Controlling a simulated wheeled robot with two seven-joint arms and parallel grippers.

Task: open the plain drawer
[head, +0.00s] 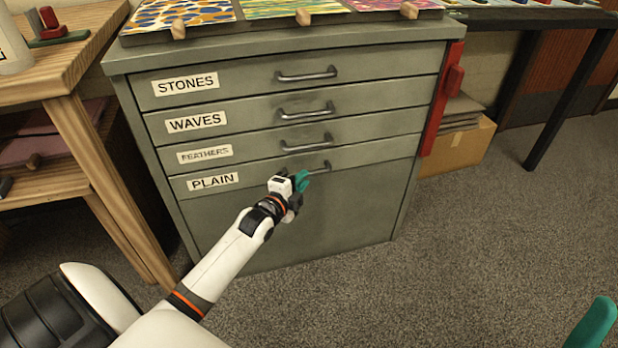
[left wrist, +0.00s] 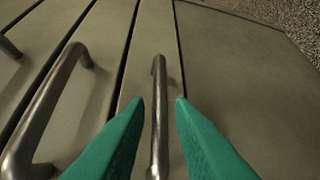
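The plain drawer (head: 252,178) is the lowest labelled drawer of a grey-green cabinet and appears closed, flush with the drawers above. Its dark metal bar handle (head: 318,168) is partly hidden behind my left gripper (head: 302,180) in the head view. In the left wrist view the handle (left wrist: 159,115) runs between the two teal fingers of the left gripper (left wrist: 160,103). The fingers are apart, one on each side of the bar, with gaps visible. A teal part of my right gripper (head: 596,325) shows at the lower right corner; its opening is hidden.
Drawers labelled stones (head: 230,83), waves (head: 245,118) and feathers (head: 250,150) sit above, all closed. A wooden table (head: 75,75) stands at left. A cardboard box (head: 462,150) and a red object (head: 445,100) are at right. The carpet (head: 480,240) in front is clear.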

